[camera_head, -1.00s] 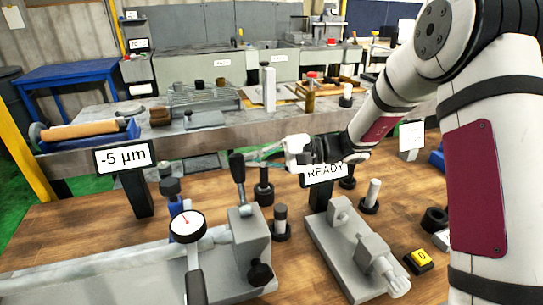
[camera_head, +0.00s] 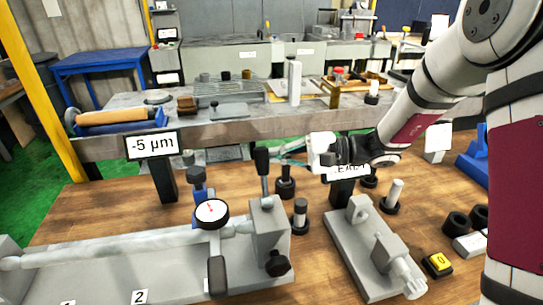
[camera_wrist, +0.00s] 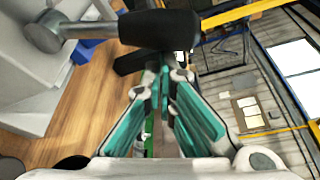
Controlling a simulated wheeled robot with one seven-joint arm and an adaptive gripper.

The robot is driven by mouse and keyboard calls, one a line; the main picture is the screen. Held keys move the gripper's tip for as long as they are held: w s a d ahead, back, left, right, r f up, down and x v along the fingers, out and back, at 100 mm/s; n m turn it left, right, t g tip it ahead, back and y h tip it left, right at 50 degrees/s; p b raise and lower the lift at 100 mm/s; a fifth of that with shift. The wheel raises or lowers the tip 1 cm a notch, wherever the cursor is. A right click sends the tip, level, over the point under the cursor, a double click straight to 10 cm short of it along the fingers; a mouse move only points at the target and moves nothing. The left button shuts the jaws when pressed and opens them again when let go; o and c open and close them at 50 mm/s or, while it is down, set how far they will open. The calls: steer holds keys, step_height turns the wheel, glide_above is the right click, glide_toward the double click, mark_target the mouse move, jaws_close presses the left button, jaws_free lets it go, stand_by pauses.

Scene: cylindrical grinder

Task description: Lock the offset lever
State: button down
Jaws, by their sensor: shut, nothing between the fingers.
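The offset lever (camera_head: 264,181) stands nearly upright on the grey block (camera_head: 268,228) at the right end of the grinder model. It has a metal stem and a black grip. My gripper (camera_head: 273,161) reaches in from the right, its teal fingers shut and empty. The fingertips are close to the right side of the black grip; whether they touch it I cannot tell. In the wrist view the black grip (camera_wrist: 160,30) lies across the top, just beyond the closed fingertips (camera_wrist: 165,62). Its stem runs left to a round metal end.
A dial gauge (camera_head: 211,213) stands left of the lever, and a "-5 µm" sign (camera_head: 151,146) behind it. Another sign (camera_head: 348,172) is partly hidden by my gripper. Black-based posts (camera_head: 300,217) and a grey fixture (camera_head: 365,250) stand to the right. Bare wood lies between them.

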steer(key=shift+s+d+r+n+b, duration=0.1)
steer(key=shift+s+r+n+b, duration=0.2)
steer(key=shift+n, duration=0.1)
steer(key=s+d+r+n+y+b, duration=0.2)
steer(key=s+n+b, duration=0.3)
steer(key=s, duration=0.2)
steer(key=shift+n, duration=0.4)
stand_by(0.5)
stand_by(0.4)
